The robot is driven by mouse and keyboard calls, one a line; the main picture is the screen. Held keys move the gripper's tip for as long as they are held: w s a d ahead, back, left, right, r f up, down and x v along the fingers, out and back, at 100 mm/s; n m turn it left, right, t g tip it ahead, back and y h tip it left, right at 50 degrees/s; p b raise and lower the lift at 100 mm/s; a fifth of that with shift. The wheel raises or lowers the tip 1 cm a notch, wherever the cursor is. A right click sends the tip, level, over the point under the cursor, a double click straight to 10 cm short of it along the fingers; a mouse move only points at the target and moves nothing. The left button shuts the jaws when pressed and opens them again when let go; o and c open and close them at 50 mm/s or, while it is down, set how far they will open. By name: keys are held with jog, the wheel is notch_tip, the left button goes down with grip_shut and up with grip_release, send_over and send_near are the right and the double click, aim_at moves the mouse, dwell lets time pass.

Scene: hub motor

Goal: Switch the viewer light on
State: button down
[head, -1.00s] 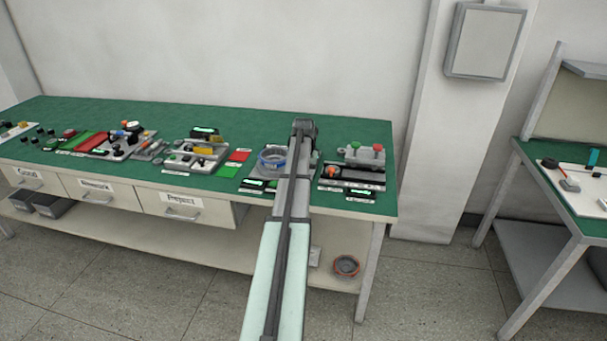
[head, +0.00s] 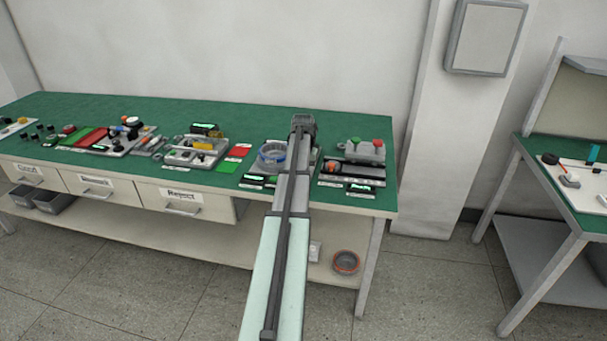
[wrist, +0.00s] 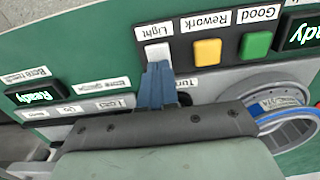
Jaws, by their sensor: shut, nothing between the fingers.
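In the wrist view, a white button (wrist: 157,52) sits on a dark panel under a label reading "Light". My gripper (wrist: 158,70) is shut and empty, its blue fingertips at the lower edge of this button and partly over it. I cannot tell whether they touch or press it. A yellow button (wrist: 207,52) under "Rework" and a green button (wrist: 255,45) under "Good" are to the right. No viewer lamp can be made out. In the head view my arm reaches over the green bench (head: 345,122) and hides the fingers.
A ring-shaped part with blue wires (wrist: 285,118) lies right of my gripper; it also shows in the head view (head: 272,155). A "Ready" display (wrist: 33,96) is at the left. A grey box with red and green buttons (head: 364,149) stands at the bench's right.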

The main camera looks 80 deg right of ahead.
jog(key=shift+a+r, duration=0.1)
jog(key=shift+a, duration=0.2)
notch_tip(320, 180, up, 14)
dwell(0.8)
jog(key=shift+a, duration=0.5)
jog(key=shift+f, duration=0.2)
notch_tip(320, 180, down, 14)
jog(key=shift+r, duration=0.1)
dwell(0.7)
